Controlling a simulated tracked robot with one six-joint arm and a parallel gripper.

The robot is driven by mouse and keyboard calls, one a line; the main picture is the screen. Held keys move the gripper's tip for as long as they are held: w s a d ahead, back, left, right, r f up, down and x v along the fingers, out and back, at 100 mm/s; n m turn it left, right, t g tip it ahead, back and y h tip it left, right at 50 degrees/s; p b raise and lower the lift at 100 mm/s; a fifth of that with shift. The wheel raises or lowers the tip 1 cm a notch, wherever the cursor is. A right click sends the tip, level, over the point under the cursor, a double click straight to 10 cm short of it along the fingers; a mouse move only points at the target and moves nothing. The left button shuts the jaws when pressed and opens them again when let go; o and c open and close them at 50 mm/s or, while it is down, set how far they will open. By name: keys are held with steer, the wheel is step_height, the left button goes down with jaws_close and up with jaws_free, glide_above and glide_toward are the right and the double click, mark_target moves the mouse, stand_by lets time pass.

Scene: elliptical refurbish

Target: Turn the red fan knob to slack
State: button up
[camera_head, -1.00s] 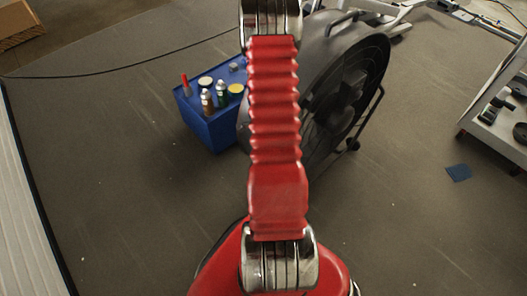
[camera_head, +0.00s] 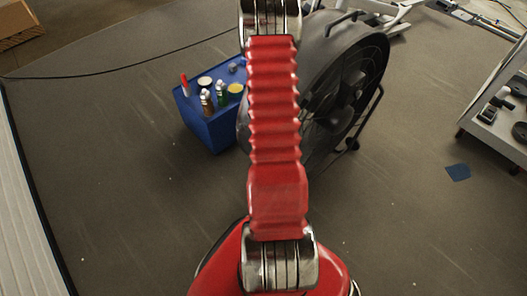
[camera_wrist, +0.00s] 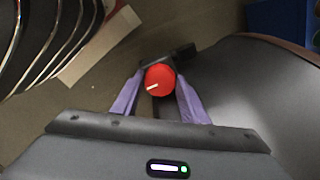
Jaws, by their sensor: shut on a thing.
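The red fan knob (camera_wrist: 160,80) shows in the wrist view as a round red disc with a short white pointer line aimed toward the lower left. My gripper (camera_wrist: 157,85) has its two purple fingers on either side of the knob, shut on it. The large black drum fan (camera_head: 345,85) stands behind my red arm in the head view; the arm hides part of it and the knob. The fan's grey housing (camera_wrist: 255,95) fills the right of the wrist view, and its wire grille (camera_wrist: 45,45) curves at the upper left.
A blue bin (camera_head: 212,128) with bottles and cans on top stands left of the fan. A grey cart (camera_head: 495,120) is at the right edge. A blue scrap (camera_head: 458,172) lies on the floor. A black cable (camera_head: 120,68) crosses the floor at the upper left.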

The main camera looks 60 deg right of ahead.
steer(key=shift+n, duration=0.3)
steer(key=n, duration=0.7)
steer(key=shift+d, duration=0.1)
steer(key=n, duration=0.3)
steer(key=shift+n, duration=0.3)
steer(key=shift+w+n, duration=0.1)
steer(key=shift+n, duration=1.6)
steer(key=shift+d+r, duration=0.1)
steer(key=o, duration=0.7)
steer(key=shift+o, duration=0.4)
